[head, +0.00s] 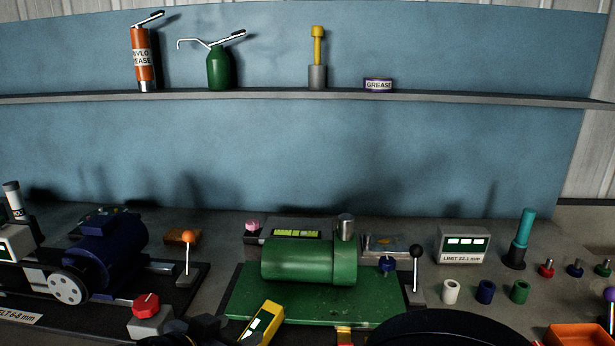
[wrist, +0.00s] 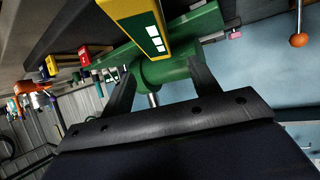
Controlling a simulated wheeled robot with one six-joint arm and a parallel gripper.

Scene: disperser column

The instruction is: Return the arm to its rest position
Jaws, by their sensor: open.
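My gripper (wrist: 164,78) shows in the wrist view with its two dark fingers spread apart and nothing between their tips. The wrist picture is turned over and tilted. Beyond the fingers is the green machine (wrist: 168,72), and a yellow handheld meter (wrist: 146,32) with a lit display is at the top. In the head view the same yellow meter (head: 262,322) stands tilted at the bottom, in front of the green machine (head: 305,262). I cannot make out my fingers in the head view. A dark rounded shape at its bottom edge hides part of the bench.
A blue motor (head: 105,245) and red knob (head: 146,305) are at left. Upright levers have an orange ball (head: 188,237) and a black ball (head: 416,251). A limit display (head: 463,245), small coloured sleeves (head: 485,291) and an orange tray (head: 580,335) are right. The shelf (head: 450,97) is high behind.

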